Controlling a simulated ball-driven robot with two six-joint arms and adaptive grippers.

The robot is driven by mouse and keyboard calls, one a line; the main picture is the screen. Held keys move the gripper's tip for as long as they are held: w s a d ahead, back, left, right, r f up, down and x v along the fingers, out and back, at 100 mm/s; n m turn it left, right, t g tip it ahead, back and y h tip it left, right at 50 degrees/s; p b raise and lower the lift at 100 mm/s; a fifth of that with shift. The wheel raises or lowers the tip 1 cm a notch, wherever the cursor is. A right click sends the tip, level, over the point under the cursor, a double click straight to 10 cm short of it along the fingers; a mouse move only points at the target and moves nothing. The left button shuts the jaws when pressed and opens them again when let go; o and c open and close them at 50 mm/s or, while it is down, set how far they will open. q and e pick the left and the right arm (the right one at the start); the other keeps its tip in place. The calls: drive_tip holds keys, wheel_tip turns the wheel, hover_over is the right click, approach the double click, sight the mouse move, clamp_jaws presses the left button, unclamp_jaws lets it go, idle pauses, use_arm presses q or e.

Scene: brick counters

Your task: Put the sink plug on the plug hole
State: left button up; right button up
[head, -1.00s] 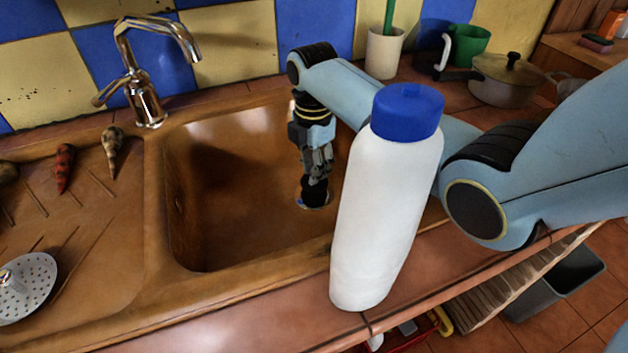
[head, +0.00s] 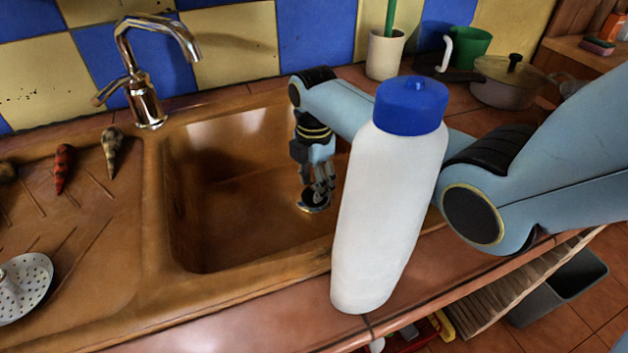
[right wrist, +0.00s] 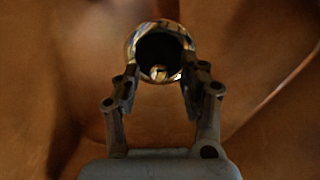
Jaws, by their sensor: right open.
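My right gripper (head: 320,188) reaches down into the brown sink (head: 225,215), its fingers open. Just below the fingertips, on the sink floor, is a round chrome-rimmed piece (head: 313,203) at the plug hole. In the right wrist view it is a shiny ring with a dark inside and a small light knob (right wrist: 158,73) in it, which I take for the sink plug. The open right gripper (right wrist: 160,72) has a finger on each side of it. I cannot clearly tell the plug's edge from the hole's rim. My left gripper is out of view.
A tall white bottle with a blue cap (head: 390,210) stands on the front counter edge, hiding part of my right arm. The tap (head: 145,80) stands behind the sink.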

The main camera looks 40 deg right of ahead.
wheel_tip(320, 180, up, 12)
drive_tip(key=p, duration=0.2)
drive_tip(key=shift+r, duration=0.2)
idle(0.5)
